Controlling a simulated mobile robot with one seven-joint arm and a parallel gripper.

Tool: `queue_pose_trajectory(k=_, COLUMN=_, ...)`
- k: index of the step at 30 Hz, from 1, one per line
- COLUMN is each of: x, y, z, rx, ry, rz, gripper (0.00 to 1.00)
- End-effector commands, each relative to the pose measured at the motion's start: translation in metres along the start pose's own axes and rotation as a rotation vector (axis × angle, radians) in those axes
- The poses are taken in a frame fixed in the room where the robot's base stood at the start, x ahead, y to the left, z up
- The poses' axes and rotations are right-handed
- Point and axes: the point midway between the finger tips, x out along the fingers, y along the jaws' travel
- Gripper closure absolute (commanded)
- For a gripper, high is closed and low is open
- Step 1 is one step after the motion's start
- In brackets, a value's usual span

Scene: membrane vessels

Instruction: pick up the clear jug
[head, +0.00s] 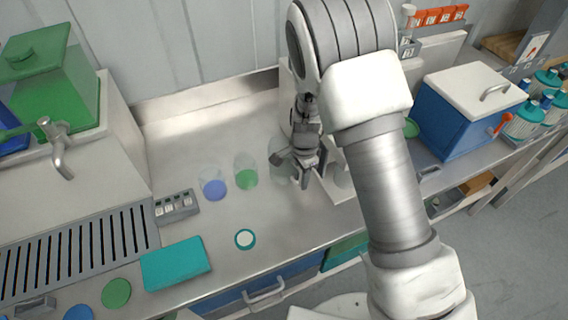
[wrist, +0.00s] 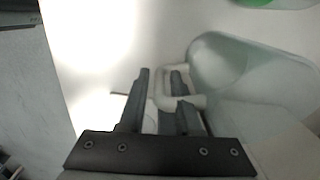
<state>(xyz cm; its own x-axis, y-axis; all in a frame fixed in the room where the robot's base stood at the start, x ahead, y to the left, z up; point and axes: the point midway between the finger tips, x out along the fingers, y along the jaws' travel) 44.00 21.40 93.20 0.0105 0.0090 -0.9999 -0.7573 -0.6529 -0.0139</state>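The clear jug (head: 280,163) stands on the steel counter, partly hidden by my gripper (head: 297,170) at its right side. In the wrist view the jug (wrist: 238,68) lies at the right, with its pale looped handle (wrist: 163,88) reaching between the fingers of my gripper (wrist: 160,75). The right finger passes inside the handle loop and the left finger is outside it. The fingers are apart, with a gap between the left finger and the handle. The jug looks empty.
A beaker with blue liquid (head: 214,188) and one with green liquid (head: 246,178) stand left of the jug. A small round teal-rimmed item (head: 245,239) and a teal mat (head: 176,264) lie nearer the front. A blue box with a white lid (head: 462,110) stands right.

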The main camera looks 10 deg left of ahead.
Motion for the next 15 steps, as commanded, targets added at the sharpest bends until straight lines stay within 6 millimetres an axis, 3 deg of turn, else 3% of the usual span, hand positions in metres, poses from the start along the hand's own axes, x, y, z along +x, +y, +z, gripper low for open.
queue_pose_trajectory(k=1, x=-0.0001, y=0.0, z=0.0, rx=0.0, ry=0.0, rz=0.0, gripper=0.71)
queue_pose_trajectory(k=6, x=-0.0002, y=0.0001, z=0.0, rx=0.0, ry=0.0, rz=0.0, gripper=1.0)
queue_pose_trajectory(k=15, x=-0.0004, y=0.0002, z=0.0001, rx=0.0, ry=0.0, rz=0.001, gripper=1.0)
